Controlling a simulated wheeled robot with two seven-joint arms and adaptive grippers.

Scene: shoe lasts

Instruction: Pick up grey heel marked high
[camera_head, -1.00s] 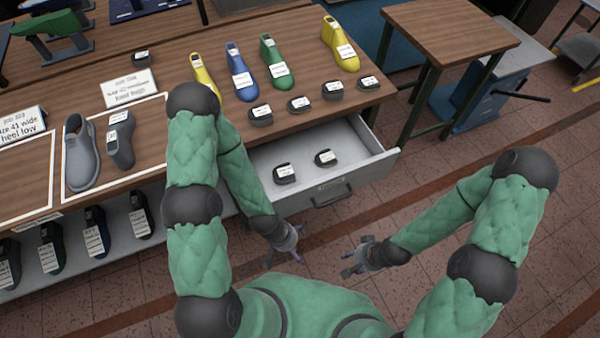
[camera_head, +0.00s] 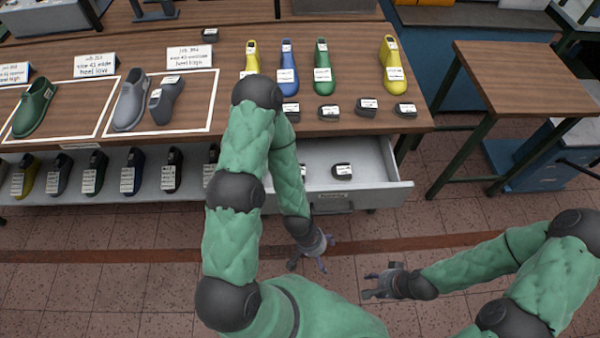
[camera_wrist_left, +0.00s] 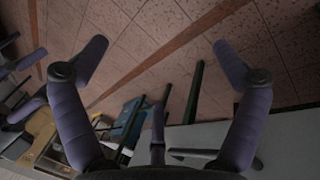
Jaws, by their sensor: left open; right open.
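Several small dark grey heel pieces with white labels lie in a row along the table's front edge, such as this heel piece (camera_head: 367,107); the label words are too small to read. Another heel piece (camera_head: 342,171) lies in the open drawer (camera_head: 375,190), and one beside it is partly hidden by my left arm. One more heel piece (camera_head: 209,35) lies further back. My left gripper (camera_head: 307,267) is open and empty in front of the drawer, over the floor. Its spread fingers show in the left wrist view (camera_wrist_left: 160,47). My right gripper (camera_head: 367,285) is open and empty, right of it.
Yellow, blue and green shoe lasts (camera_head: 322,75) stand behind the heel row. Framed job areas with signs, a grey shoe (camera_head: 130,105) and a grey last (camera_head: 165,103) are at left. A lower shelf holds labelled lasts. A side table (camera_head: 515,75) stands right; floor between is clear.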

